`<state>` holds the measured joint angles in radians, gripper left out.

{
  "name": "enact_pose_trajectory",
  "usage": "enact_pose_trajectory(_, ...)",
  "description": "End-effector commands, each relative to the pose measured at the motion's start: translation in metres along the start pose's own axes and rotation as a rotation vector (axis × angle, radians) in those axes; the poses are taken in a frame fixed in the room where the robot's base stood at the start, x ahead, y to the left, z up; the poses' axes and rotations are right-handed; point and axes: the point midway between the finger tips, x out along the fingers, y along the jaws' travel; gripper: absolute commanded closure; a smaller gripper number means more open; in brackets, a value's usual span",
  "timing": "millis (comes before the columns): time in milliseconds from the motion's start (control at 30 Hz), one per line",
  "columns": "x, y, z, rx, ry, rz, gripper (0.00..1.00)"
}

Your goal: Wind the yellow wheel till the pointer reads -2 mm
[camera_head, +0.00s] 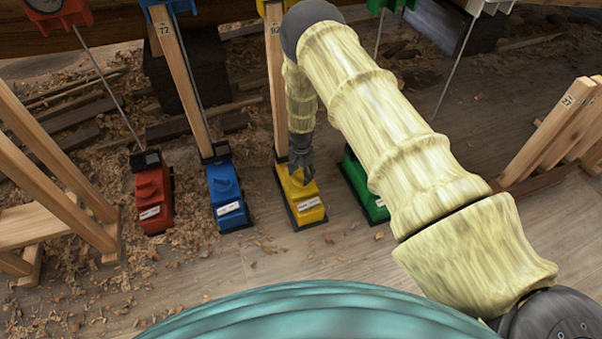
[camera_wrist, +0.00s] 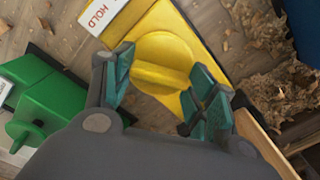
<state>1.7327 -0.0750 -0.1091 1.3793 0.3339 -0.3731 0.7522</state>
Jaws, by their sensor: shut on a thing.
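The yellow wheel (camera_wrist: 162,52) is a round knob with a raised bar across it, on top of a yellow box (camera_head: 308,212) on the floor. My gripper (camera_wrist: 160,78) has its two teal-padded fingers on either side of the wheel, shut on it. In the head view my gripper (camera_head: 300,172) comes down onto the box from above and hides most of the wheel. A white label (camera_wrist: 103,14) reading HOLD is on the box. The yellow housing (camera_head: 268,8) above is cut off by the picture's top edge, so no pointer or reading shows.
A red box (camera_head: 153,205) and a blue box (camera_head: 228,190) stand to the left. A green box (camera_head: 352,172) stands close on the right, partly behind my arm. Wooden posts (camera_head: 180,75) rise behind, a trestle (camera_head: 60,215) stands left. Shavings litter the floor.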

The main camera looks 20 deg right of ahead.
Motion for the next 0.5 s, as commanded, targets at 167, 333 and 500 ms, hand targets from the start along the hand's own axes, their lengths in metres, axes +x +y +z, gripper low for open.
enact_pose_trajectory(167,-0.0003,-0.0002,-0.0004,-0.001,0.001,-0.001,0.67)
enact_pose_trajectory(333,-0.0002,-0.0002,-0.0003,-0.001,0.001,0.0,0.21)
enact_pose_trajectory(500,-0.0001,0.0,-0.0003,-0.001,0.0,0.0,0.21)
